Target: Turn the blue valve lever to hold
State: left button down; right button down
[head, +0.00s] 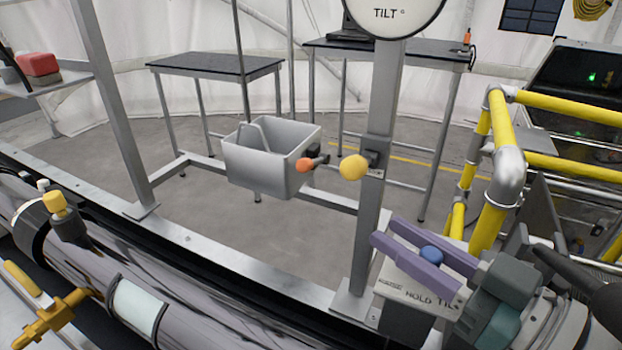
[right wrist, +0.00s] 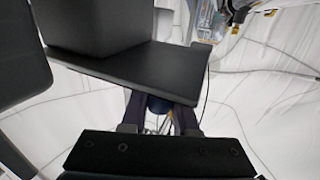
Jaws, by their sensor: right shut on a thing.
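The blue valve lever's round knob (head: 431,254) shows in the head view at the lower right, above a grey box (head: 398,283) with a pale top lettered HOLD and part of TILT. My right gripper (head: 384,232) has its two purple fingers on either side of the knob, shut on it. The fingers reach past the knob to the left. The lever's stem is hidden, so I cannot tell its exact angle. In the right wrist view, the dark blue knob (right wrist: 158,104) shows dimly between the fingers, under a black plate (right wrist: 150,72). My left gripper is not in view.
A metal post (head: 378,160) with a round TILT dial (head: 392,15) stands behind the box. Yellow rails (head: 505,135) rise close to the right. A grey bin (head: 272,160), an orange knob (head: 304,165) and a yellow knob (head: 353,167) are farther back.

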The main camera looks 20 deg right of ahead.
jog(key=c, duration=0.7)
grip_release()
jog(key=b+v, duration=0.1)
jog(key=v, duration=0.9)
jog(key=shift+r, duration=0.1)
